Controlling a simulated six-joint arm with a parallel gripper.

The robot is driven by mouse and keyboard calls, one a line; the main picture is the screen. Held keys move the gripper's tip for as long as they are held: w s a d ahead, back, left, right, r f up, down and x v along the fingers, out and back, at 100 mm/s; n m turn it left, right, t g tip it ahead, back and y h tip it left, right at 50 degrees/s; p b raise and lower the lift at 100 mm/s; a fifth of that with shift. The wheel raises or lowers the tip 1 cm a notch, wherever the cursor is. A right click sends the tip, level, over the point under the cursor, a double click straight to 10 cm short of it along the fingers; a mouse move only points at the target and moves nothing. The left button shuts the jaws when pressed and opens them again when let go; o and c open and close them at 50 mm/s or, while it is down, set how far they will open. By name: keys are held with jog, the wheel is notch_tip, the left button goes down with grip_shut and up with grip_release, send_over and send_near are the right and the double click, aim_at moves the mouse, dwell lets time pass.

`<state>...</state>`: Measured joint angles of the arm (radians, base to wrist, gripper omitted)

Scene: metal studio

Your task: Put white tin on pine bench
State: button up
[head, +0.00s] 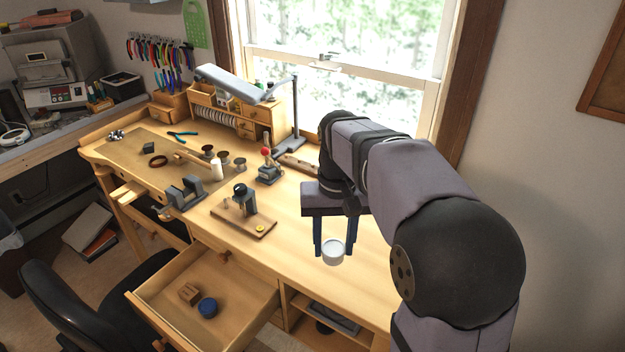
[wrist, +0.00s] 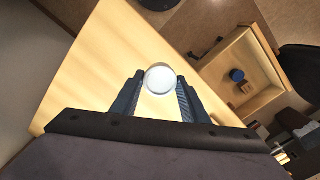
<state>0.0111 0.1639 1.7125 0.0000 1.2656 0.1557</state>
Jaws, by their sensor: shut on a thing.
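The white tin (head: 333,252) is a small round white container with a pale top. My gripper (head: 334,246) is shut on it, with one dark blue finger on each side. In the wrist view the tin (wrist: 160,79) sits between the two fingertips (wrist: 159,88), with bare bench wood around it. The pine bench (head: 290,222) is a light wooden worktop under the window, and it also shows in the wrist view (wrist: 100,75). The tin is over the bare front right part of the bench. I cannot tell whether its base touches the wood.
An open drawer (head: 172,270) below the bench front holds a blue round item (head: 208,307) and a small wooden block (head: 189,293). A wooden board with a small device (head: 244,213) and a vise (head: 184,193) stand left of my gripper. The bench's right part is clear.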

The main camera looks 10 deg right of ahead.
jog(key=w+d+r+m+p, duration=0.25)
jog(key=w+m+p, duration=0.25)
jog(key=w+m, duration=0.3)
jog(key=shift+w+d+f+m+p, duration=1.15)
jog(key=shift+w+m+p, duration=1.1)
jog(key=shift+m, duration=0.95)
jog(key=shift+w+d+f+m+p, duration=0.9)
jog(key=shift+w+d+m+p, duration=0.5)
jog(key=shift+w+m+p, duration=1.35)
jog(key=shift+w+d+f+m+p, duration=1.15)
jog(key=shift+w+m+p, duration=0.6)
jog(key=shift+m, duration=1.9)
jog(key=shift+s+d+r, duration=0.1)
jog(key=shift+d, duration=0.05)
notch_tip(320, 180, down, 5)
jog(key=b, duration=0.6)
jog(key=shift+b, duration=0.3)
jog(key=o, duration=1.1)
jog(key=shift+c, duration=0.2)
